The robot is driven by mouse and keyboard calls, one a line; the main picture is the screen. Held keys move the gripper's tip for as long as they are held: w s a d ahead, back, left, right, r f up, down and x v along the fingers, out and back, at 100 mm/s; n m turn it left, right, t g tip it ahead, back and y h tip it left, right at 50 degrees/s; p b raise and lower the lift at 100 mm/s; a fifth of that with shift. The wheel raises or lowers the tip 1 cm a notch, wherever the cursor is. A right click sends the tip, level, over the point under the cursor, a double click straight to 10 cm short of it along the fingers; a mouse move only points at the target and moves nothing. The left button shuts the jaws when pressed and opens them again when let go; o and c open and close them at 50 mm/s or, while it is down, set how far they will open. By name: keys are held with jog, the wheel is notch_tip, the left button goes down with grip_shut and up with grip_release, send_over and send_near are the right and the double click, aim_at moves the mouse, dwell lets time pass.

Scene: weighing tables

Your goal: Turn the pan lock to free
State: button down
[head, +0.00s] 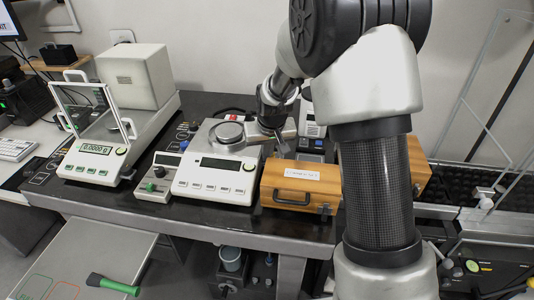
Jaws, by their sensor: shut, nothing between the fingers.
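A white balance (217,176) with a dark display and a round metal pan (228,132) stands in the middle of the dark table. A small white control unit (156,176) with a green knob (150,187) and a dark knob (159,171) sits at its left. I cannot tell which control is the pan lock; no lock label is readable. My gripper (283,150) is to the right of the pan, at the back edge of the wooden box. It is shut and empty, small in this view, and apart from the control unit's knobs.
A wooden box (290,183) with a black handle stands right of the balance. A larger balance (92,150) with a glass shield and lit display is at the left. A green-handled tool (112,285) lies on a lower surface in front. My arm hides the table at right.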

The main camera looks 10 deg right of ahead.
jog(key=shift+w+d+r, duration=0.1)
jog(key=shift+w+r, duration=0.15)
jog(key=shift+w, duration=0.25)
jog(key=shift+d+r, duration=0.15)
jog(key=shift+r, duration=0.15)
jog(key=s+a+p+v, duration=0.1)
jog(key=p+v, duration=0.2)
jog(key=v, duration=1.4)
jog(key=s+d+r, duration=0.2)
jog(key=s, duration=0.6)
jog(key=s+d+r+t, duration=0.1)
jog(key=s+d+r, duration=0.1)
jog(key=s, duration=0.6)
jog(key=s+d+r, duration=0.2)
jog(key=s, duration=0.6)
notch_tip(320, 180, up, 14)
jog(key=p, duration=1.3)
jog(key=shift+s+m+p, duration=0.3)
jog(key=shift+s+m, duration=0.1)
jog(key=shift+s, duration=0.05)
jog(key=shift+a+f, duration=0.1)
jog(key=shift+f, duration=0.1)
